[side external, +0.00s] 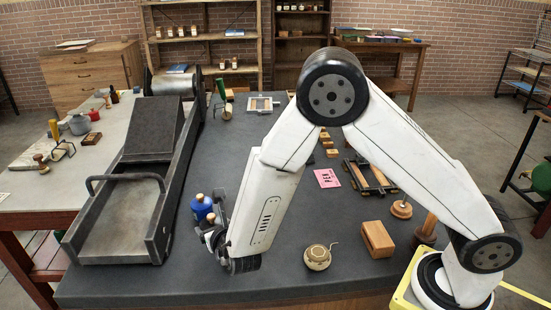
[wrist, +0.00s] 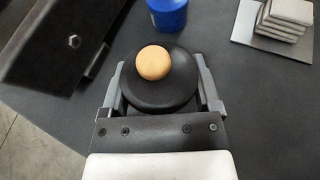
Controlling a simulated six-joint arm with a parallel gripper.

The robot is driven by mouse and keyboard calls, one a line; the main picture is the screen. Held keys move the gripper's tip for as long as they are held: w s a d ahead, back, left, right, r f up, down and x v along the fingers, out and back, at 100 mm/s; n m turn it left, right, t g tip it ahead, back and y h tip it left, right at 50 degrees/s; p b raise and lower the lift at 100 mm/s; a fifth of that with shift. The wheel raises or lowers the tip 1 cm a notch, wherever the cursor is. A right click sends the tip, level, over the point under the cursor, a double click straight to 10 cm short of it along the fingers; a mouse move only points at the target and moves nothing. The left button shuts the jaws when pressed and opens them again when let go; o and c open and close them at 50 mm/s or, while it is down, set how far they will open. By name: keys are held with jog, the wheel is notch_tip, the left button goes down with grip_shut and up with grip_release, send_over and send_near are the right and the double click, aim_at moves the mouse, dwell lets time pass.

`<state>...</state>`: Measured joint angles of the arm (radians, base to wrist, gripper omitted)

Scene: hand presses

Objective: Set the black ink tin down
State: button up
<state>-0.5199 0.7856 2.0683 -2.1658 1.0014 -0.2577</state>
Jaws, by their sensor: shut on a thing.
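The black ink tin (wrist: 160,92) is round and dark with a tan knob on its lid, seen from above in the wrist view. My gripper (wrist: 160,75) is shut on it, with one finger at each side. In the side external view my gripper (side external: 213,232) is low over the dark table, just right of the long press. There the tin is mostly hidden by the fingers; its tan knob shows. I cannot tell whether its base touches the table.
A blue tin (side external: 201,207) stands just beyond the black tin; it also shows in the wrist view (wrist: 168,14). The metal press bed (side external: 118,225) is close on the left. A stack of pale tiles (wrist: 282,22) lies to the right in the wrist view.

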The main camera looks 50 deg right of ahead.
jog(key=shift+w+f, duration=0.1)
jog(key=shift+w+f, duration=0.25)
jog(key=shift+f, duration=1.5)
jog(key=shift+f, duration=0.1)
jog(key=o, duration=1.3)
jog(key=shift+f, duration=0.1)
jog(key=shift+o, duration=0.2)
jog(key=shift+s+a+r, duration=0.2)
jog(key=shift+s+r, duration=0.15)
jog(key=shift+s, duration=0.05)
jog(key=v, duration=1.1)
jog(key=shift+s, duration=0.15)
